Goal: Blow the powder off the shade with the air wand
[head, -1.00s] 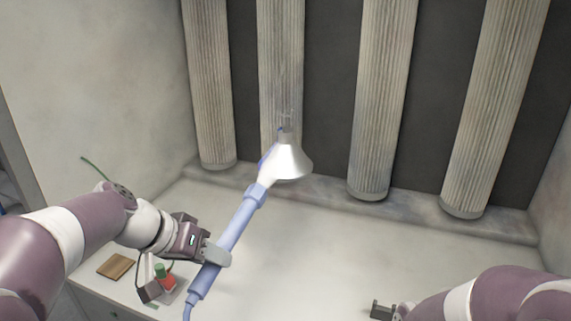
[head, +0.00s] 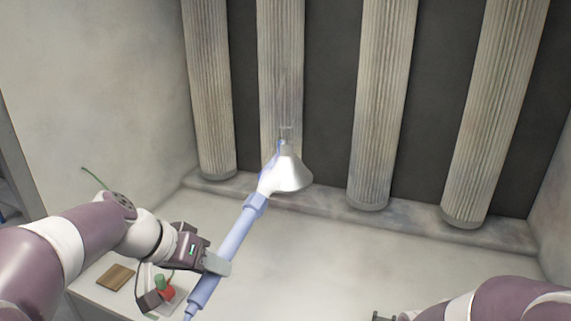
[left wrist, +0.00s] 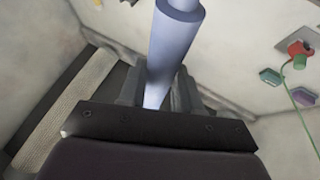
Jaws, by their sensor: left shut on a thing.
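The shade (head: 290,174) is a silver cone, wide end down, hanging in front of a fluted column. My left gripper (head: 216,263) is shut on the blue air wand (head: 236,232), which slants up and right. The wand's pale upper end is close beside the shade's left side; I cannot tell whether they touch. The wand also shows in the left wrist view (left wrist: 174,45), between the fingers (left wrist: 158,88). I cannot make out powder on the shade. My right gripper (head: 382,316) is mostly cut off at the bottom edge, so its opening is unclear.
Several fluted columns (head: 385,110) stand behind, above a stone ledge (head: 330,207). A wooden block (head: 115,277) and a red and green item (head: 164,289) are at lower left, near my left arm. The pale surface (head: 320,262) in the middle is clear.

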